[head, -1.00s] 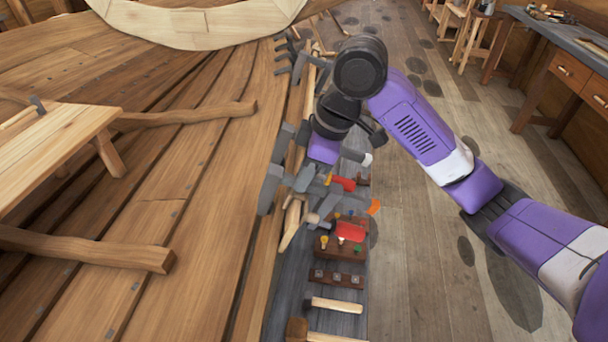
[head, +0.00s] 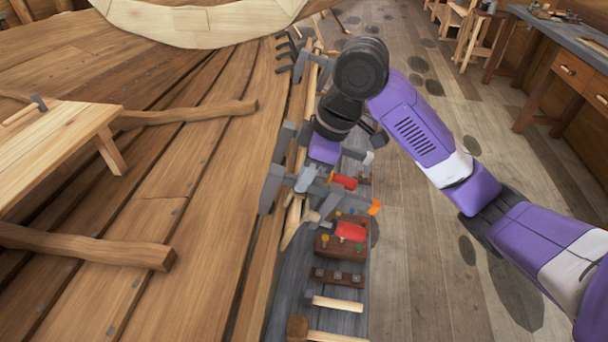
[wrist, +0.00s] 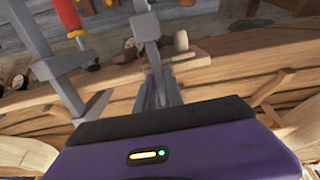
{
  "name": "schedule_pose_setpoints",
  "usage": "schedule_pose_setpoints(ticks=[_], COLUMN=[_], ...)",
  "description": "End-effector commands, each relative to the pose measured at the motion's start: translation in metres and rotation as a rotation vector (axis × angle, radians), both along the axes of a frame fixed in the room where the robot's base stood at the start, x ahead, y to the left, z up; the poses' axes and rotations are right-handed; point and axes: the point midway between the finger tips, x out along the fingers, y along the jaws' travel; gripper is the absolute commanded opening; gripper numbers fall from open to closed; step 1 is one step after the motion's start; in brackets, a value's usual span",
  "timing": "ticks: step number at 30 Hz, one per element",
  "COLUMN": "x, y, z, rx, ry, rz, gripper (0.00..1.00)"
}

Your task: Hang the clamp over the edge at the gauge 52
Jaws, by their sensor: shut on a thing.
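My gripper (head: 307,180) is low over the plank edge beside the hull, pointing down, partly hidden by my wrist. In the wrist view its fingers (wrist: 160,92) are shut on a grey metal clamp (wrist: 146,30). A grey bar with a red handle (wrist: 68,14) stands just left of the fingers there; the red handle (head: 343,181) also shows right of my gripper in the head view. I cannot tell whether this bar belongs to the held clamp. Another grey clamp (head: 270,187) sits at the edge left of my gripper. No gauge number is legible.
A narrow grey bench holds a brown block with a red piece (head: 350,231), an orange item (head: 375,207) and a hammer (head: 298,329). More grey clamps (head: 284,62) sit along the edge farther off.

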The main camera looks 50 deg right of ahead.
Motion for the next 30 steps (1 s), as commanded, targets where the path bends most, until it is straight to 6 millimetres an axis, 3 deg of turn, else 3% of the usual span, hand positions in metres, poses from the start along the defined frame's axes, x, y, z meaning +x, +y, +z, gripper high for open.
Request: schedule_pose_setpoints(ticks=[10,11,12,15,24,30], x=[-0.003,-0.003,-0.003,-0.003,-0.004,-0.009], y=[-0.003,-0.003,-0.003,-0.003,-0.003,-0.006], z=[0.000,0.000,0.000,0.000,-0.001,0.020], rx=[0.000,-0.001,-0.001,-0.001,0.000,-0.002], ry=[-0.003,-0.002,-0.002,-0.002,0.001,-0.002], rz=[-0.001,-0.001,-0.001,-0.001,0.000,0.002], gripper=[0.00,0.14,0.22,0.38,0.38,0.38])
